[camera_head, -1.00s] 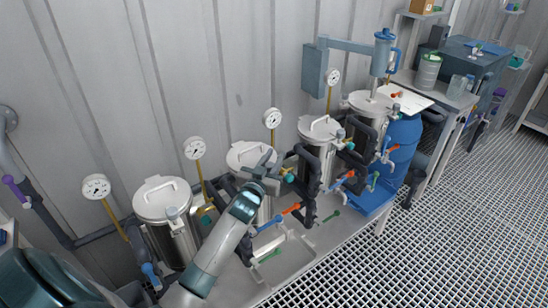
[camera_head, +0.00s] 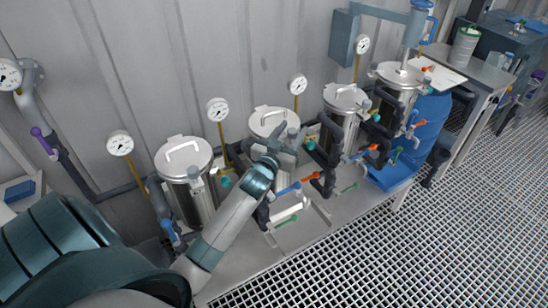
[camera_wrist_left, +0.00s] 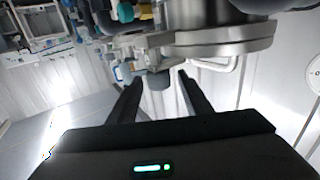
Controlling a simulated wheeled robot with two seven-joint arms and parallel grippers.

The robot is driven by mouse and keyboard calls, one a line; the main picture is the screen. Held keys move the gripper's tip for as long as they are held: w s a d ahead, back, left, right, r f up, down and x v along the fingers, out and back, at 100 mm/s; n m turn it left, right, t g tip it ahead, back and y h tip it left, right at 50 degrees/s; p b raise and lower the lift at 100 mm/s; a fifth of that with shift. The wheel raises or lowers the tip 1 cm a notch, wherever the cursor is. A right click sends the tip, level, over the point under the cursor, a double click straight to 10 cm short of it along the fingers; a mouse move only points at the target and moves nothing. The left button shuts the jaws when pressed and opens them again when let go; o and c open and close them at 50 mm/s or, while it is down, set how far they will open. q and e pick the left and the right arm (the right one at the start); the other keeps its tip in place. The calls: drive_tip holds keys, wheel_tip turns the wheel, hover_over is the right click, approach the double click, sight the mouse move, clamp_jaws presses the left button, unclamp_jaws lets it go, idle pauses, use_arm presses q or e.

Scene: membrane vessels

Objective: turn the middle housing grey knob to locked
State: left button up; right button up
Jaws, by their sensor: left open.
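The middle housing is a steel vessel with a round lid (camera_head: 266,119) and a lid handle, second from the left in the head view. A small grey knob (camera_head: 293,132) sits at its clamp on the near right side of the lid. My left gripper (camera_head: 286,147) is at that side, partly covering the vessel's front. In the left wrist view the lid shows upside down, and the grey knob (camera_wrist_left: 158,80) lies between the tips of my open left gripper (camera_wrist_left: 160,82). I cannot tell whether the fingers touch it. My right gripper is not seen.
Similar vessels stand left (camera_head: 184,160) and right (camera_head: 345,98), with dark pipes and coloured valve handles between. A pressure gauge (camera_head: 298,84) rises behind the middle housing. A blue drum (camera_head: 432,117) stands further right. The grating floor (camera_head: 430,235) in front is clear.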

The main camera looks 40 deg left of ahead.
use_arm(q)
drive_tip(key=s+d+b, duration=0.2)
drive_tip(key=s, duration=1)
drive_tip(key=shift+s+d+b, duration=0.2)
drive_tip(key=shift+s+b, duration=0.2)
